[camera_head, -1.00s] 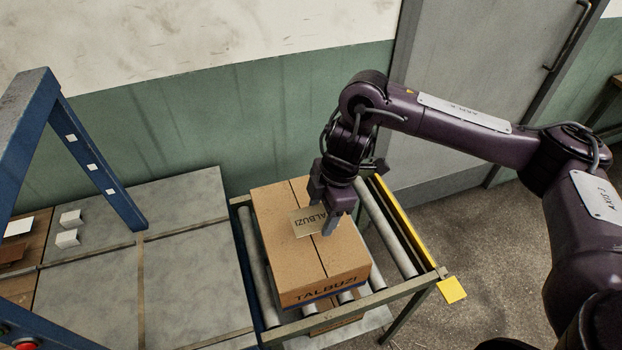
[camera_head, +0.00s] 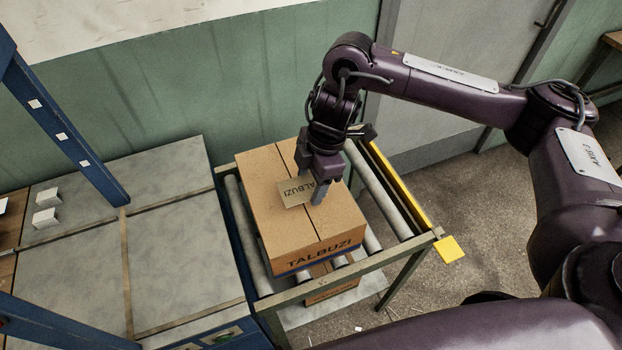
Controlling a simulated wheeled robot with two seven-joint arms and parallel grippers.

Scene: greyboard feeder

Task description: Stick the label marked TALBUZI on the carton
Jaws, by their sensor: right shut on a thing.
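The brown carton (camera_head: 265,220) sits on a roller conveyor, with TALBUZI printed on its front face. The small tan label (camera_head: 292,193) marked TALBUZI is at the carton's top, near the middle seam. My right gripper (camera_head: 331,190) points down over the carton top and is shut on the label's right side, hiding part of it. The label looks flat against or just above the top; I cannot tell which. My left gripper is not in view.
The roller conveyor (camera_head: 402,235) has a yellow rail (camera_head: 400,185) on its right and a yellow plate (camera_head: 449,249) at its corner. A grey table (camera_head: 185,250) with small white blocks (camera_head: 46,208) stands left, beside a blue frame (camera_head: 75,135). A grey door is behind.

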